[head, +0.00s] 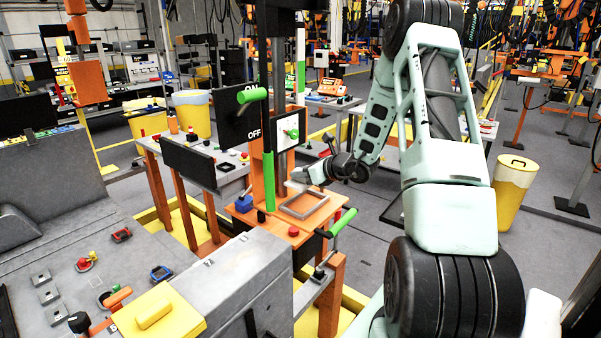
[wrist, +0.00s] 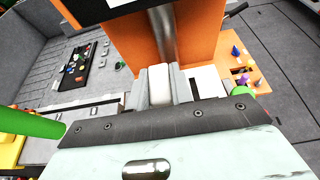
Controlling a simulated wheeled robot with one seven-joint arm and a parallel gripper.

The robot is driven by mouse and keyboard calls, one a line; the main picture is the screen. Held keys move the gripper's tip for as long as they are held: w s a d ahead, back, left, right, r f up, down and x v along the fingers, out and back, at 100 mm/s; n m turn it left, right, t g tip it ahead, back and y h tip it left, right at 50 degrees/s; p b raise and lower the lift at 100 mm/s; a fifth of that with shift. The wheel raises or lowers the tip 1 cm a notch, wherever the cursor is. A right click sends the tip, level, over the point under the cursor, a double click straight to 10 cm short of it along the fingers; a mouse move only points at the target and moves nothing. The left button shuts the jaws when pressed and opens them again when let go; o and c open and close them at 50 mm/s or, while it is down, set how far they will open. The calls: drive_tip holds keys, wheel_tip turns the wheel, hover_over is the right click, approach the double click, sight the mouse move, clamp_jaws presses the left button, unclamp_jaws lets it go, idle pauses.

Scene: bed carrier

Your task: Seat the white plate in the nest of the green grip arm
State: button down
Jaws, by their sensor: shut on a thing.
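My gripper (head: 303,175) reaches in from the right over the orange work table in the head view. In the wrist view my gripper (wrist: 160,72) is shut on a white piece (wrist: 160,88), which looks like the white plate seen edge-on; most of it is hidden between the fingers. A green upright bar (head: 269,181) stands just left of my gripper, and a green bar (wrist: 28,123) shows at the left of the wrist view. A green handle (head: 342,222) sticks out at the table's right front. I cannot tell which is the grip arm, and its nest is not clearly visible.
A grey square frame (head: 304,204) lies on the orange table (head: 325,212) below my gripper. An orange post (head: 257,160) and a white panel with a green knob (head: 287,132) stand close behind. A grey box (head: 238,285) is in front; a blue part (head: 243,204) sits left.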

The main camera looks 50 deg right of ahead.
drive_tip(key=shift+f+b, duration=0.1)
drive_tip(key=shift+b, duration=0.4)
wheel_tip(320, 180, down, 6)
drive_tip(key=b, duration=0.5)
drive_tip(key=shift+r, duration=0.25)
drive_tip(key=shift+b, duration=1.15)
idle(1.1)
drive_tip(key=shift+f+b, duration=1.4)
drive_tip(key=c, duration=1.2)
unclamp_jaws()
drive_tip(key=shift+r, duration=0.1)
drive_tip(key=shift+c, duration=0.2)
drive_tip(key=shift+o, duration=0.4)
drive_tip(key=shift+s, duration=0.1)
drive_tip(key=b+v, duration=0.2)
drive_tip(key=v, duration=1.5)
drive_tip(key=shift+s+b, duration=0.2)
drive_tip(key=shift+b, duration=0.15)
